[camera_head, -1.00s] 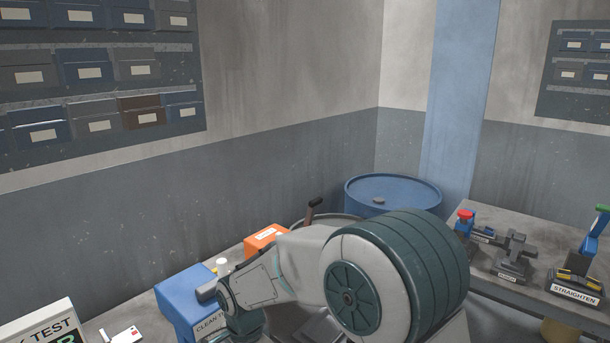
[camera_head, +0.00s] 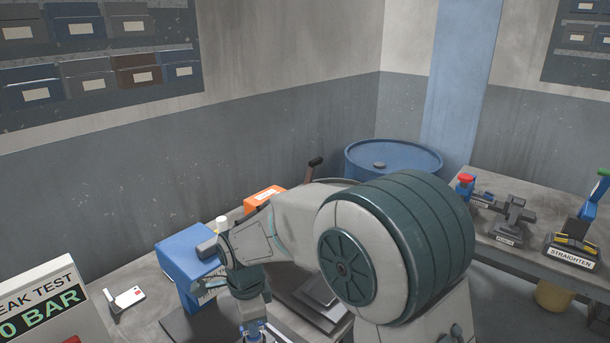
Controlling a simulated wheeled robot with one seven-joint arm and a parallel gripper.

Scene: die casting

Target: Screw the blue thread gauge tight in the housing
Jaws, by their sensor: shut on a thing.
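My gripper (camera_head: 254,332) shows only in its upper part at the bottom edge, below my wrist, with blue and grey on it. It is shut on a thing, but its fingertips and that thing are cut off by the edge. I cannot make out the blue thread gauge or the housing; they are below the picture or hidden by my arm.
A leak test box (camera_head: 50,305) stands at the lower left, beside a small white device (camera_head: 127,299). A blue drum (camera_head: 392,158) and a side bench (camera_head: 535,185) are at the right.

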